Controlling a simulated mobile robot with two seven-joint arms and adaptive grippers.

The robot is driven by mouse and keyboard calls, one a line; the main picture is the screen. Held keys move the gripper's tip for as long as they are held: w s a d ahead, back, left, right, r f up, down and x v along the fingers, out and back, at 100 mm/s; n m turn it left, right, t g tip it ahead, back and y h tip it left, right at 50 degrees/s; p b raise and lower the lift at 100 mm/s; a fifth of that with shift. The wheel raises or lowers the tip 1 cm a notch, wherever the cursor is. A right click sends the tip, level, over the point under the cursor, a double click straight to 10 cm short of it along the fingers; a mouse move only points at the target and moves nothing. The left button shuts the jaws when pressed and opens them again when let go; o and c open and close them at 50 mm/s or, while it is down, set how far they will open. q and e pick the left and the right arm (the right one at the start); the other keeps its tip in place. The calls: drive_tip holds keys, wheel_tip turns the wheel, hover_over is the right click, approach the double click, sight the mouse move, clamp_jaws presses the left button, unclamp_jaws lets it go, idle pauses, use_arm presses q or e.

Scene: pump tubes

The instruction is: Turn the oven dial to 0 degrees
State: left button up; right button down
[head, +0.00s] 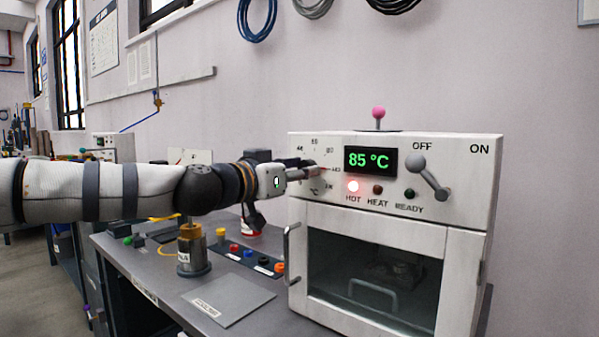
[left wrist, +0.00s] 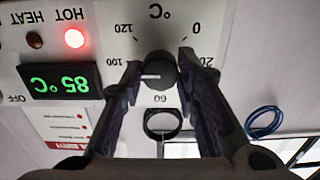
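The white oven (head: 393,207) stands on the bench. Its display (head: 370,161) reads 85 °C in green. In the left wrist view, upside down, the dark round dial (left wrist: 159,72) has a white pointer line aimed left, between the 60 and 100 marks and nearer 100. The 0 mark (left wrist: 197,28) is at upper right. My left gripper (head: 316,171) is at the oven's upper left front and hides the dial in the head view. In the left wrist view its fingers (left wrist: 159,64) sit on both sides of the dial, appearing to touch it. My right gripper is not in view.
The red HOT lamp (head: 353,186) is lit; HEAT and READY look dark. A grey lever (head: 428,177) sits at the OFF/ON switch. The oven door (head: 375,267) is closed. A brass-topped cylinder (head: 192,248) and a grey plate (head: 229,299) are on the bench below my left arm.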

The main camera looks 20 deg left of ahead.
use_arm(q)
drive_tip(key=c, duration=0.3)
drive_tip(key=shift+c, duration=0.2)
drive_tip(key=shift+r+m+b, duration=0.1)
drive_tip(key=shift+m+b, duration=3.25)
drive_tip(key=shift+m, duration=10.25)
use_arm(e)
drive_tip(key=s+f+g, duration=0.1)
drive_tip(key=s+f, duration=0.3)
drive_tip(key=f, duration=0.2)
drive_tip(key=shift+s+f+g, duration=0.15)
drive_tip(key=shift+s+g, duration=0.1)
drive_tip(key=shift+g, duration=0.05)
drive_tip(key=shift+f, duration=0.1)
